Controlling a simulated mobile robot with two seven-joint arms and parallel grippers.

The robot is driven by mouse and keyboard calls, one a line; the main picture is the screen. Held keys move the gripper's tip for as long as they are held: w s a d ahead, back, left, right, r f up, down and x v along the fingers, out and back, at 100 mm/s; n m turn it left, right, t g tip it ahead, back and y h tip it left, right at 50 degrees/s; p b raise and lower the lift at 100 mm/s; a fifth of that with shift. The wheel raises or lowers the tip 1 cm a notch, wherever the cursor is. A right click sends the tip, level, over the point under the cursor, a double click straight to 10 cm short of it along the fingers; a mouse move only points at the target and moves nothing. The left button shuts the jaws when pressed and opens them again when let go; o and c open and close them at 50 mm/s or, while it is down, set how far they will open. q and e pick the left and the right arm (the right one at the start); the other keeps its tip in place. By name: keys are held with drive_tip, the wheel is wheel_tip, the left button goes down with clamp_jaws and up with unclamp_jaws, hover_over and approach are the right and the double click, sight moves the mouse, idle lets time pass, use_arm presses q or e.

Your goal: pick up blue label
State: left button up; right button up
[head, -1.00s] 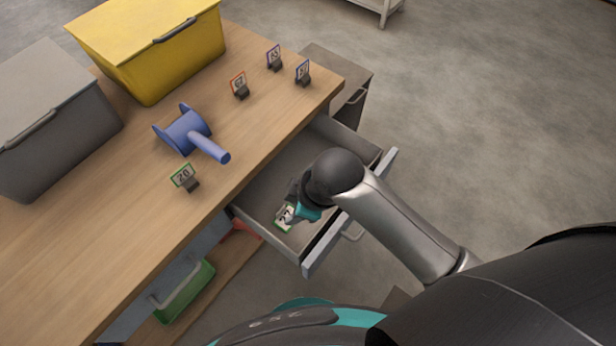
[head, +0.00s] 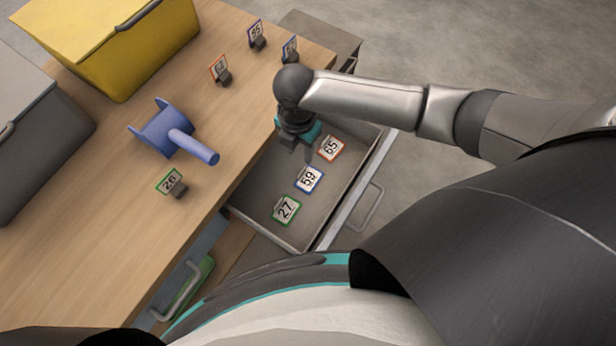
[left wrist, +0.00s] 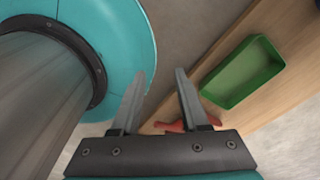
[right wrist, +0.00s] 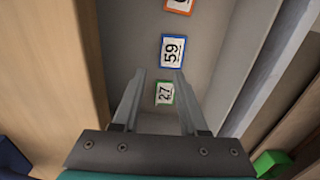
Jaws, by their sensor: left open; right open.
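The blue label (head: 309,180), a white card with a blue border marked 59, lies flat in the open drawer between a green label (head: 286,210) and an orange label (head: 331,148). The blue label also shows in the right wrist view (right wrist: 172,50), just beyond the fingertips. My right gripper (head: 307,153) is over the drawer, open and empty, apart from the labels. In the right wrist view, my right gripper (right wrist: 160,77) has the green label between its fingers in the picture, lying lower. My left gripper (left wrist: 160,75) is open and empty, away from the drawer.
The drawer (head: 352,190) juts from the wooden table (head: 90,235). On the table are a blue spool-like scoop (head: 165,132), a yellow bin (head: 110,45), a grey bin (head: 45,140) and several upright label holders. A green tray (left wrist: 243,72) sits on a lower shelf.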

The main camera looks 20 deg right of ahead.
drive_tip(key=b, duration=0.1)
hover_over(302, 171)
wheel_tip(302, 171, down, 4)
drive_tip(key=shift+w+a+f, duration=0.1)
drive_tip(key=shift+w+f, duration=0.05)
drive_tip(key=shift+f, duration=0.1)
drive_tip(key=f, duration=0.1)
drive_tip(key=f+b, duration=0.2)
drive_tip(key=shift+s+f, duration=0.25)
drive_tip(key=shift+f, duration=0.6)
drive_tip(key=c, duration=0.6)
use_arm(q)
drive_tip(key=shift+w+a+f, duration=0.25)
drive_tip(key=shift+w+f, duration=0.1)
drive_tip(key=shift+f, duration=0.25)
drive_tip(key=shift+w+a+f, duration=0.3)
drive_tip(key=shift+w+f, duration=0.1)
drive_tip(key=shift+f, duration=0.15)
drive_tip(key=shift+w+a+f, duration=0.25)
drive_tip(key=shift+w+f, duration=0.1)
drive_tip(key=shift+f, duration=0.25)
use_arm(e)
clamp_jaws()
